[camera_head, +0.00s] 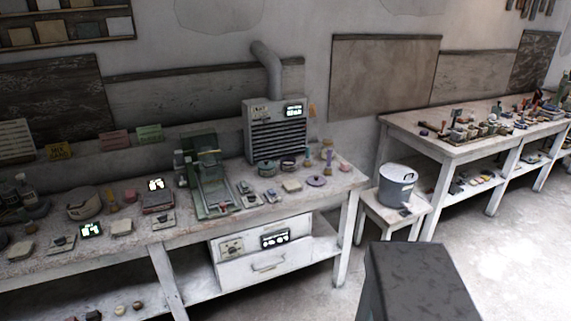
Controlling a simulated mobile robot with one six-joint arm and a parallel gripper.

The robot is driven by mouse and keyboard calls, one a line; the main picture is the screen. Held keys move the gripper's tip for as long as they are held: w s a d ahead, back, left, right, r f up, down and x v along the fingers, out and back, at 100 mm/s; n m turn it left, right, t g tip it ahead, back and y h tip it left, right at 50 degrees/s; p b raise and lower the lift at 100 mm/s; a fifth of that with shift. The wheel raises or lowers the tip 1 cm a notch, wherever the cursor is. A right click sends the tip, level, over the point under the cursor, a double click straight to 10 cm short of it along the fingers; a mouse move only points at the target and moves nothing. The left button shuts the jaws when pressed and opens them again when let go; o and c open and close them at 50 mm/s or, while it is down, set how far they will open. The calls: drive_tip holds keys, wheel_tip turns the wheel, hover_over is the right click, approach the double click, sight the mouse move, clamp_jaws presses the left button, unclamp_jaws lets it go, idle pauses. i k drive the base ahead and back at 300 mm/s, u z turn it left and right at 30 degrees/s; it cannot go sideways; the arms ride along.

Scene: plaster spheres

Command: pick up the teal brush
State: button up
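I cannot single out a teal brush with certainty in the head view. Several small upright and lying tools (490,124) crowd the right-hand table (400,131), too small to tell which are brushes or their exact colours. My gripper is not in view.
The left workbench carries a green-framed device (208,180), a grey vented machine (275,132) and many small items. A grey pot (397,188) stands on a low stool (382,212) between the tables. Pale floor (515,250) is open at the right.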

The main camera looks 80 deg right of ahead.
sight(307, 159)
drive_tip(key=u, duration=0.5)
drive_tip(key=k, duration=2.95)
drive_tip(key=z, duration=0.65)
